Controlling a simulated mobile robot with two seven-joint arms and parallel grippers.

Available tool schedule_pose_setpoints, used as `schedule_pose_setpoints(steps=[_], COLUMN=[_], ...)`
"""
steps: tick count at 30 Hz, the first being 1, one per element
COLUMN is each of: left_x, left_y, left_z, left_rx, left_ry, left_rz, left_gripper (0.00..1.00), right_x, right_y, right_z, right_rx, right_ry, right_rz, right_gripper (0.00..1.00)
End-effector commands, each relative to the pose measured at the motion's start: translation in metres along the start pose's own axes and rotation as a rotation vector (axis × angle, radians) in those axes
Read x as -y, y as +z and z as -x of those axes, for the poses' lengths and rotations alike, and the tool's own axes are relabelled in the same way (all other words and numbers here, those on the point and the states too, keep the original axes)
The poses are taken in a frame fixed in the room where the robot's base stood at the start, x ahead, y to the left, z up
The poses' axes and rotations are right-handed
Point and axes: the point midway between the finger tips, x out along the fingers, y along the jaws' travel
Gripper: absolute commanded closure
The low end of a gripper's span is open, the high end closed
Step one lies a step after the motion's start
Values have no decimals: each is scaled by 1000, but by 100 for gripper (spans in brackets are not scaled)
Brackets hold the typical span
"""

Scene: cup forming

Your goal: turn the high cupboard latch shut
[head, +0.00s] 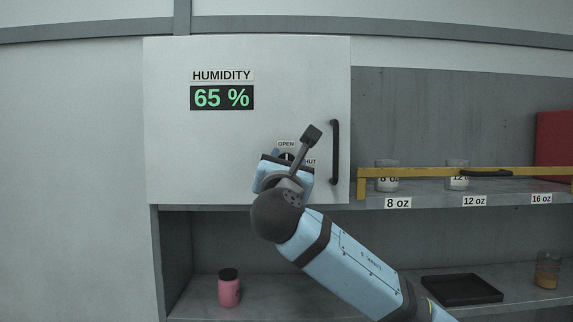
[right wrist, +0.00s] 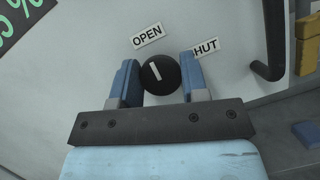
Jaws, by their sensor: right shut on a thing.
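The cupboard latch is a round black knob with a white line, between the two fingers of my right gripper in the right wrist view (right wrist: 160,74). The upper end of its line leans toward the OPEN label (right wrist: 147,35); the SHUT label (right wrist: 206,46) is partly hidden by a finger. In the head view the OPEN label (head: 286,144) shows above my right gripper (head: 286,160), which hides most of the knob. My right gripper is shut on the knob, one blue finger on each side. The cupboard door (head: 240,150) is flat and white. My left gripper is not in view.
A dark vertical handle (head: 335,152) is right of the latch. A humidity display (head: 222,98) reads 65 %. Right of the door, a shelf holds cups behind a yellow rail (head: 420,174). Below are a pink jar (head: 229,288) and black tray (head: 461,290).

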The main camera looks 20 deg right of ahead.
Motion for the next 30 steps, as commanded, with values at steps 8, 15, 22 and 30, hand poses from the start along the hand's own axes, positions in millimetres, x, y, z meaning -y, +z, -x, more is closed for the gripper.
schedule_pose_setpoints(steps=[8,15,22,30], left_x=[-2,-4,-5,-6], left_y=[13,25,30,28], left_z=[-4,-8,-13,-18], left_rx=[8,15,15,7], left_ry=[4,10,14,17], left_rz=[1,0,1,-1], left_gripper=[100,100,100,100], right_x=[0,0,0,-1], right_y=[-3,-3,-2,-2], right_z=[1,1,1,1], right_rx=[-3,-3,-3,-3], right_ry=[-52,-134,-218,-316], right_rz=[-126,-322,-525,-761], right_gripper=[83,83,83,83])
